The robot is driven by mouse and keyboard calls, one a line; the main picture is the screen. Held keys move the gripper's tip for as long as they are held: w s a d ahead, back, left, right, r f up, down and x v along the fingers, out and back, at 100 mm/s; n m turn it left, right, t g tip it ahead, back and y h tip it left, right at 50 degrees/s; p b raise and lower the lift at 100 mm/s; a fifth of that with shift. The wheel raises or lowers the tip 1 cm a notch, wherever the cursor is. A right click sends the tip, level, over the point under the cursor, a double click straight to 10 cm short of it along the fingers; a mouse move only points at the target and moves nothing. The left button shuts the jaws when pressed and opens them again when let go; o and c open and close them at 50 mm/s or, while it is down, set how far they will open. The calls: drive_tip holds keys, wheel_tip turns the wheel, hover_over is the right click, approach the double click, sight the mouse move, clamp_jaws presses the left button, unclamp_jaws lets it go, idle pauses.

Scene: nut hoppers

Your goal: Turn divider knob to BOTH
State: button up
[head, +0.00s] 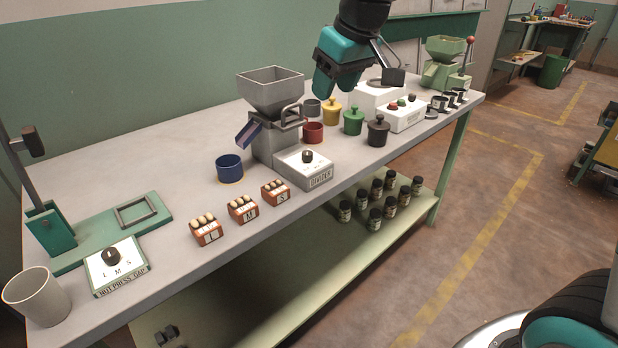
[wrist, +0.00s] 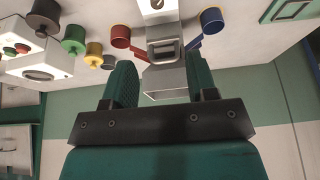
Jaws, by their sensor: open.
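The divider box (head: 304,172) is a white-topped grey box labelled DIVIDER, in front of the grey hopper machine (head: 271,95). Its dark round knob (head: 308,156) stands on top; I cannot read which way it points. In the wrist view the knob (wrist: 157,4) shows at the top edge, with the hopper (wrist: 165,78) below it. My gripper (head: 324,88) is open and empty, above and behind the divider, apart from it. In the wrist view my gripper (wrist: 161,80) has its two teal fingers spread either side of the hopper in the picture.
A blue cup (head: 229,169) and a red cup (head: 313,132) flank the hopper. Yellow (head: 331,112), green (head: 353,121) and black (head: 377,131) lidded pots stand to the right. Three labelled nut boxes (head: 243,209) line the front edge. A nut press (head: 110,232) is at left.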

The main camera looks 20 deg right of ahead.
sight(308, 153)
drive_tip(key=b+x, duration=0.1)
drive_tip(key=x, duration=1.7)
drive_tip(key=shift+w+d+b, duration=0.2)
drive_tip(key=shift+b, duration=0.15)
drive_tip(key=c, duration=0.9)
